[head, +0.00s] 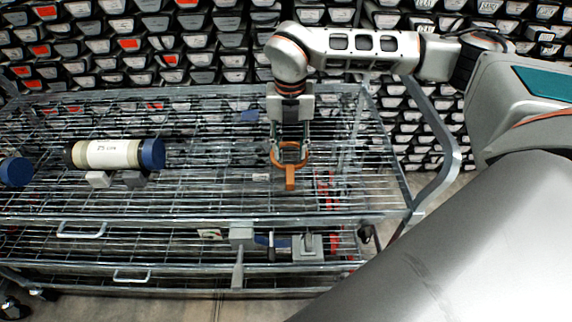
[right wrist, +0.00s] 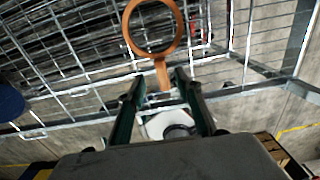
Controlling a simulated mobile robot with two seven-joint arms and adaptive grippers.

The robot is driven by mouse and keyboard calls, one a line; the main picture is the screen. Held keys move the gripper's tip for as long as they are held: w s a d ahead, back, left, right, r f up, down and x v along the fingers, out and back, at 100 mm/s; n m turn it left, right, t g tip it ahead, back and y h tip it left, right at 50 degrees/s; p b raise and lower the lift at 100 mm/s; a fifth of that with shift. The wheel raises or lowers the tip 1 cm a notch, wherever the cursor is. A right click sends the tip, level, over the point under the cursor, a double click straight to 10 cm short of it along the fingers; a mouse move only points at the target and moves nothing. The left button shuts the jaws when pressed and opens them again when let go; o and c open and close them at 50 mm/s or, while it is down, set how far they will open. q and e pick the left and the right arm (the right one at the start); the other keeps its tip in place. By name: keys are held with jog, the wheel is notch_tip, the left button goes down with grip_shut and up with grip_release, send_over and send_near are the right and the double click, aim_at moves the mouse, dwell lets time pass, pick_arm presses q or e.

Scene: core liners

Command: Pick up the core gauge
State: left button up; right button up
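The core gauge, an orange ring with a short straight handle (head: 290,178), is at the right half of the cart's upper wire shelf. Its handle points toward the front edge in the head view. My right gripper (head: 290,138) points down from above, over the ring end. In the right wrist view the gauge's ring (right wrist: 126,30) is at the top, and its handle end lies between the spread fingertips of the gripper (right wrist: 161,78), with gaps on both sides. The right gripper looks open and holds nothing. My left gripper is not in view.
A cream cylinder with dark blue ends (head: 108,153) rests on grey supports at the left of the wire shelf (head: 215,190). Another blue end (head: 15,171) shows at the far left. Grey tools (head: 308,247) lie on the lower shelf. Racks of bins stand behind.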

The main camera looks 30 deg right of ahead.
aim_at(290, 170)
jog(key=f, duration=0.6)
jog(key=shift+s+a, duration=0.1)
jog(key=shift+s, duration=0.25)
grip_shut()
